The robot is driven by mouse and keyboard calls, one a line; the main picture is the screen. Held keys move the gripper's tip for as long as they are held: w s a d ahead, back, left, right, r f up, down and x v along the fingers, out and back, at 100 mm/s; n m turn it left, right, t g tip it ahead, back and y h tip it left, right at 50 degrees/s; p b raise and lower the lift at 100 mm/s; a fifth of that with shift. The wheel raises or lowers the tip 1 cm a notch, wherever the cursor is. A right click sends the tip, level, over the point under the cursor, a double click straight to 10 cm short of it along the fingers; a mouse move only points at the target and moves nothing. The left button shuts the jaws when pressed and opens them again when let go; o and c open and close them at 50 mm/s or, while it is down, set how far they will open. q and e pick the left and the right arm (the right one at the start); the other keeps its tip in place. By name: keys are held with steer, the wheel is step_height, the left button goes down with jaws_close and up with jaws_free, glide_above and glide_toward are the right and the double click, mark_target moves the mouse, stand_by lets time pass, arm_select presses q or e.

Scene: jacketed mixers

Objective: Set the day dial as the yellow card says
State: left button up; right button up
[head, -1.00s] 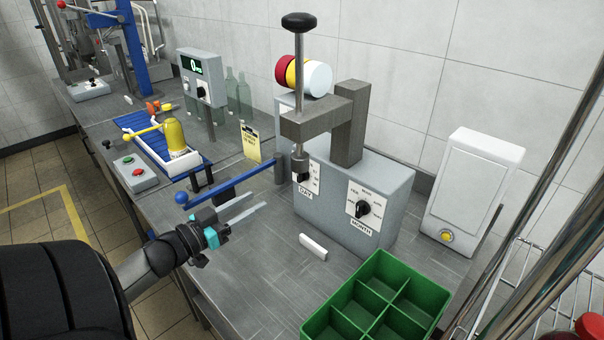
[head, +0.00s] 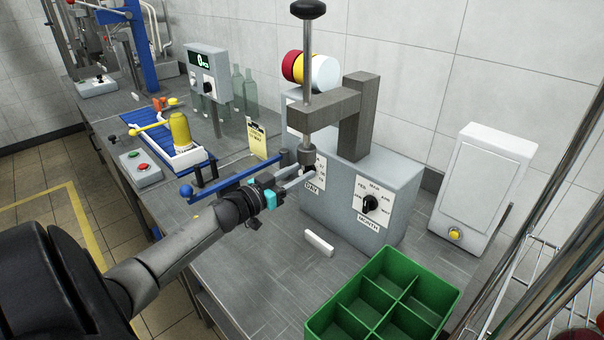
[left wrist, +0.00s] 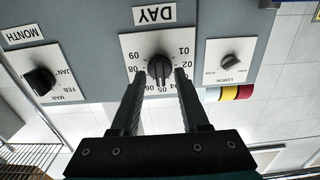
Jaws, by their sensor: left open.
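The day dial (left wrist: 160,68) is a black knob on a white plate with numbers, labelled DAY, in the left wrist view. In the head view its plate (head: 320,174) is partly hidden by my gripper and the press head. My left gripper (left wrist: 160,76) is open, with its fingertips on either side of the knob; I cannot tell whether they touch it. It also shows in the head view (head: 296,179), reaching to the grey box's front. The yellow card (head: 257,141) stands behind the blue lever; its writing is too small to read. My right gripper is out of view.
The month dial (head: 370,203) is right of the day dial in the head view. A smaller dial (left wrist: 230,60) shows in the left wrist view. A blue lever (head: 225,179) runs close beside my left gripper. A green divided crate (head: 453,294) and white block (head: 319,243) lie in front.

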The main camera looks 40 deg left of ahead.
arm_select(q)
steer(key=shift+w, duration=0.6)
jaws_close()
stand_by(0.3)
